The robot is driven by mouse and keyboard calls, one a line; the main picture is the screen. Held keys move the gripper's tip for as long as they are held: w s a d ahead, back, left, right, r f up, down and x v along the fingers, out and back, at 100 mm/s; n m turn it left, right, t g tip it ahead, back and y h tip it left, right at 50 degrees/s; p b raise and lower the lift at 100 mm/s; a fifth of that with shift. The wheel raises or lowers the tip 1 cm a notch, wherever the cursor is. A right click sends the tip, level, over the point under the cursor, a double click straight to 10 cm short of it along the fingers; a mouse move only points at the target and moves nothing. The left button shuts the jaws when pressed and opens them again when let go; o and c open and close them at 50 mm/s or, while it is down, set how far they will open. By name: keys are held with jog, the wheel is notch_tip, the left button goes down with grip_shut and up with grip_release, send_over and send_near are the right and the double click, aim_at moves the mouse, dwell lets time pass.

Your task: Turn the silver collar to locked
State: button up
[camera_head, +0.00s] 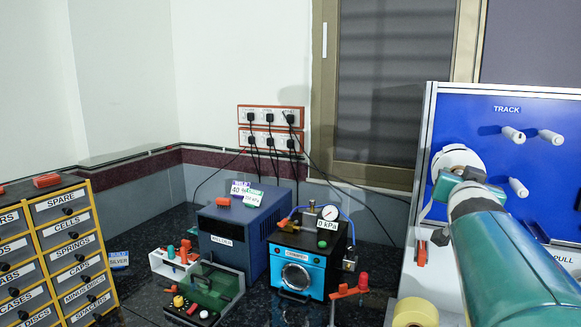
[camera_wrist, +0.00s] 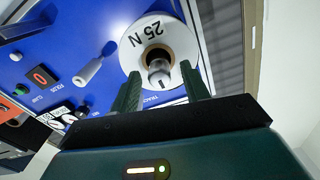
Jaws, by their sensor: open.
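In the wrist view, a grey-silver cylindrical collar (camera_wrist: 159,72) with a dark mark on its face sits at the centre of a white disc (camera_wrist: 135,55) labelled "25 N", in front of a brown core. My gripper (camera_wrist: 162,84) is open, its two dark green fingers apart on either side of the collar with nothing held. I cannot tell whether the fingers touch it. In the head view the white disc (camera_head: 457,156) is on the blue panel, and my gripper (camera_head: 462,178) is in front of it, hiding the collar. No locked marking is readable.
The blue panel (camera_head: 505,135) carries several white pegs (camera_head: 551,137). A yellow roll (camera_head: 414,312) stands below it. A blue crimper box (camera_head: 303,272) with a gauge, a dark blue box (camera_head: 235,238) and a drawer cabinet (camera_head: 66,240) stand to the left.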

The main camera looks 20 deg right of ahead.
jog(key=c, duration=1)
jog(key=shift+n, duration=0.4)
jog(key=shift+f+n, duration=0.1)
jog(key=shift+n, duration=8.5)
